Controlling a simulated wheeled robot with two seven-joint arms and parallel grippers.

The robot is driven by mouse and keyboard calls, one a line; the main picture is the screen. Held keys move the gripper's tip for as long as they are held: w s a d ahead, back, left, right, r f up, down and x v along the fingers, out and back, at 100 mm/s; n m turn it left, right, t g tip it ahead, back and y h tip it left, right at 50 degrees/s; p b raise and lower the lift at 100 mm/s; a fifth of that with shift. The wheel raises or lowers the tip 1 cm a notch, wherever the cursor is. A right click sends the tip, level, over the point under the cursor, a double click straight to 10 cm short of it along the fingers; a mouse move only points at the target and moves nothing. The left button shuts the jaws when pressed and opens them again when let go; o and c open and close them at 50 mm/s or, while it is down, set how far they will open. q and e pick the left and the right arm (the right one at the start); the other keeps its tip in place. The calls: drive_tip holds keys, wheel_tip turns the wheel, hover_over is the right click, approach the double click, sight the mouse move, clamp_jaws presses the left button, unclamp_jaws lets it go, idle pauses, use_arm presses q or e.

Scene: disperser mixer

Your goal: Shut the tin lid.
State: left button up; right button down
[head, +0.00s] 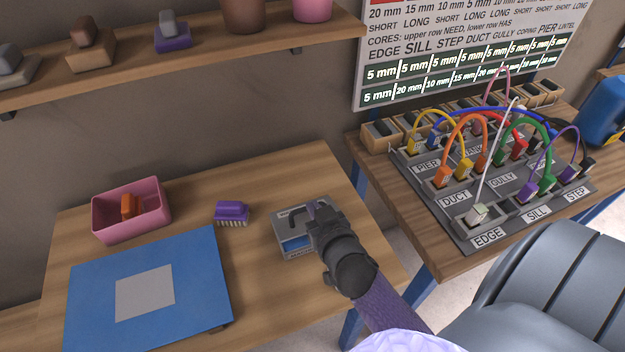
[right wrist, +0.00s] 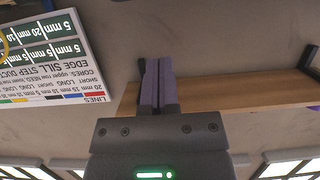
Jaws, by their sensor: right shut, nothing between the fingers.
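My right gripper (head: 318,218) is dark and hangs over a small grey and blue box (head: 290,240) on the right of the wooden table, hiding part of it. A dark hooked shape shows on the box's top. I cannot tell whether this box is the tin, or whether its lid is open. In the right wrist view the gripper's two fingers (right wrist: 158,85) are together with nothing between them. An open pink box (head: 107,222) with an orange block inside stands at the back left. My left gripper is not in view.
A purple brush (head: 231,212) lies between the pink box and the grey-blue box. A blue board (head: 85,300) with a grey square covers the front left. On the right, a cable panel (head: 465,235) stands on another table. A shelf (head: 200,70) runs above.

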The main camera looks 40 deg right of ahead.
drive_tip(key=b, duration=0.2)
hover_over(305, 216)
drive_tip(key=w, duration=0.3)
drive_tip(key=f, duration=0.3)
drive_tip(key=shift+s+d, duration=0.25)
drive_tip(key=shift+d, duration=0.05)
drive_tip(key=s, duration=0.1)
drive_tip(key=f, duration=0.1)
drive_tip(key=s, duration=0.1)
drive_tip(key=shift+s+a+f, duration=0.25)
drive_tip(key=shift+s+a, duration=0.05)
drive_tip(key=shift+a, duration=0.05)
drive_tip(key=shift+s+f+b, duration=0.1)
drive_tip(key=shift+s+b, duration=0.25)
drive_tip(key=shift+s+a+f, duration=0.1)
drive_tip(key=s+f, duration=0.1)
drive_tip(key=s+f+b, duration=0.1)
drive_tip(key=f, duration=0.1)
drive_tip(key=shift+s+a+b, duration=0.3)
drive_tip(key=shift+s+f, duration=0.15)
